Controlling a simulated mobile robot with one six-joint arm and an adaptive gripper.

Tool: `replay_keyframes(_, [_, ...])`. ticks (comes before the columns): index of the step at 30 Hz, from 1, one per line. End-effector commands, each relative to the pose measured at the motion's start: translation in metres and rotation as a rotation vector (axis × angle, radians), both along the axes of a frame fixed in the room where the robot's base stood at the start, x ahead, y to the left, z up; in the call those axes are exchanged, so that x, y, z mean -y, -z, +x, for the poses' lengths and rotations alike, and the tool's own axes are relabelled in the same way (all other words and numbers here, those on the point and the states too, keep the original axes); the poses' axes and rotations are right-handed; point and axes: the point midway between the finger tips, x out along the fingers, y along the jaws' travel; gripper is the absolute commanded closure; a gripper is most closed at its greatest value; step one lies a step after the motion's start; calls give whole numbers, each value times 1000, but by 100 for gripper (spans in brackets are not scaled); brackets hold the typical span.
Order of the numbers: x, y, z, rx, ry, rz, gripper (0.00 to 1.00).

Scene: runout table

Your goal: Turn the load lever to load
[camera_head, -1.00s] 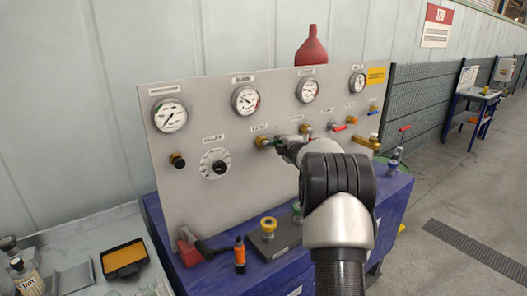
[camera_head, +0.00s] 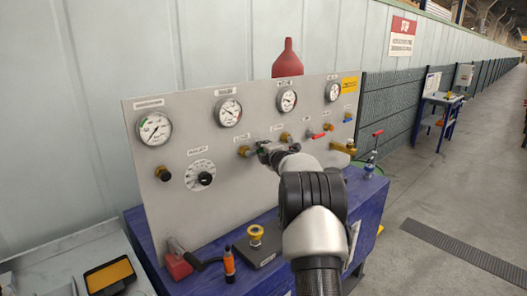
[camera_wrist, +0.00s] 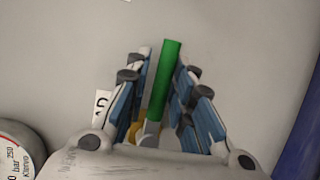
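The load lever (camera_wrist: 165,80) is a green bar in the wrist view, standing nearly upright between my fingers with a slight lean to the right. Its brass valve body (camera_head: 244,151) shows in the head view just left of my gripper, below a small label. My gripper (camera_head: 264,151) is at the panel. In the wrist view my gripper (camera_wrist: 164,62) is partly open, with the fingers on both sides of the lever. A gap shows on the left, and the right finger is close to it; contact is unclear. The green bar is hidden in the head view.
The grey panel (camera_head: 213,135) carries several gauges, a dial (camera_head: 200,176) and other valves, including a red lever (camera_head: 320,135) to the right. A red funnel (camera_head: 287,60) stands behind.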

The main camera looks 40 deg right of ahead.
Motion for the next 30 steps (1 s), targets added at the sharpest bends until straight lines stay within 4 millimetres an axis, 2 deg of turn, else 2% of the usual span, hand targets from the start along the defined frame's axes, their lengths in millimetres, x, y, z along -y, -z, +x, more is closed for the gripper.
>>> replay_keyframes(4, [1,1,0,0,1,2,66])
replay_keyframes(17, [-2,-2,-7,1,3,4,66])
replay_keyframes(23, [-12,-7,-34,-1,5,4,66])
replay_keyframes(30, [-30,-15,-76,-1,5,3,66])
